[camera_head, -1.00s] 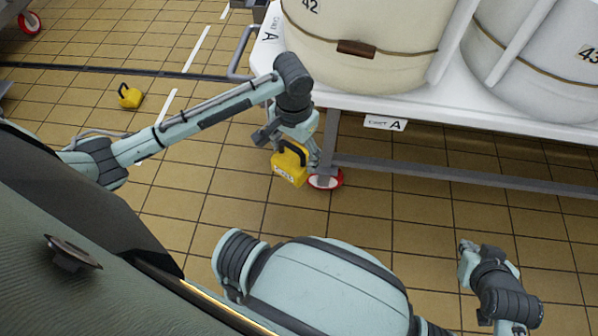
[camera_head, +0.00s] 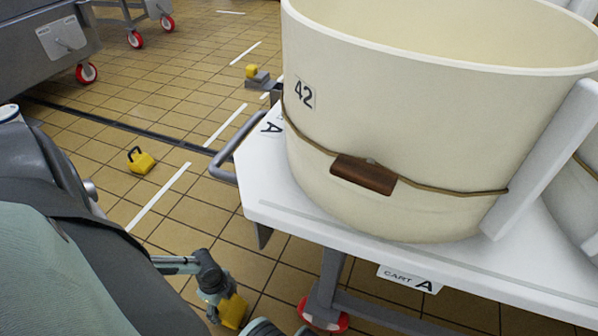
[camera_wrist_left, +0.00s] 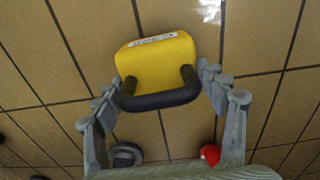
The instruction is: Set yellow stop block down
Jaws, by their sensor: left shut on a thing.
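A yellow stop block with a black handle (camera_head: 232,311) shows low in the head view, partly cut off by my own arm. My left gripper (camera_head: 214,298) is shut on it. In the left wrist view, the fingers of the left gripper (camera_wrist_left: 163,90) stand on both sides of the handle of the yellow block (camera_wrist_left: 160,62), with floor tiles behind it. I cannot tell whether its underside touches the floor. A second yellow block (camera_head: 141,163) stands on the floor at the left, clear of my gripper. My right gripper is out of view.
The white cart A (camera_head: 262,185) with vat 42 (camera_head: 400,130) stands right of the held block. A red cart wheel (camera_head: 323,316) is close to that block. Another yellow block (camera_head: 251,71) is farther back. Tiled floor (camera_head: 205,222) is open left of the cart.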

